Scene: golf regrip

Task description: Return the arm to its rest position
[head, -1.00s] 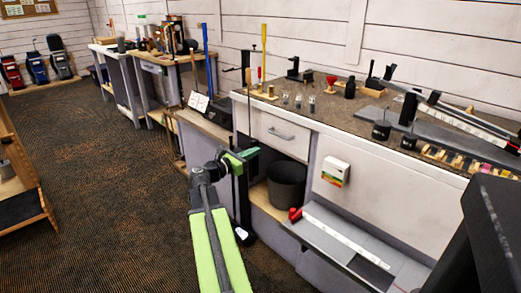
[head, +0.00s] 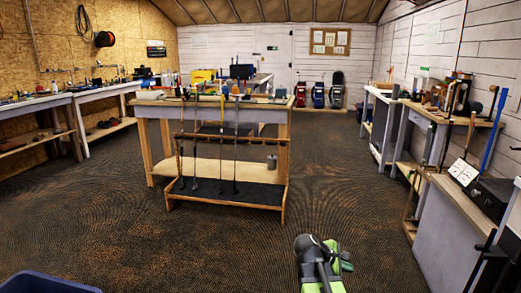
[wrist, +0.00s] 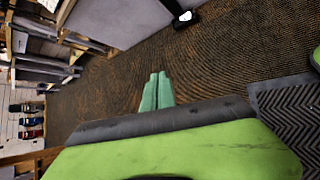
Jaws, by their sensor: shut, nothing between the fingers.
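My gripper (wrist: 157,90) shows in the wrist view with its two green fingers side by side and touching, holding nothing. Carpet lies beyond the fingertips. In the head view my arm, bright green and grey, reaches up from the bottom edge right of centre. The gripper end (head: 345,262) is partly hidden behind the arm's grey joint there. The arm is over open carpet, apart from the benches.
A wooden table (head: 150,135) with a rack of golf clubs (head: 236,145) stands ahead. Workbenches line the left wall and the right side (head: 450,215). A blue bin (head: 45,284) is at the bottom left. Dark carpet (head: 200,245) is clear between them.

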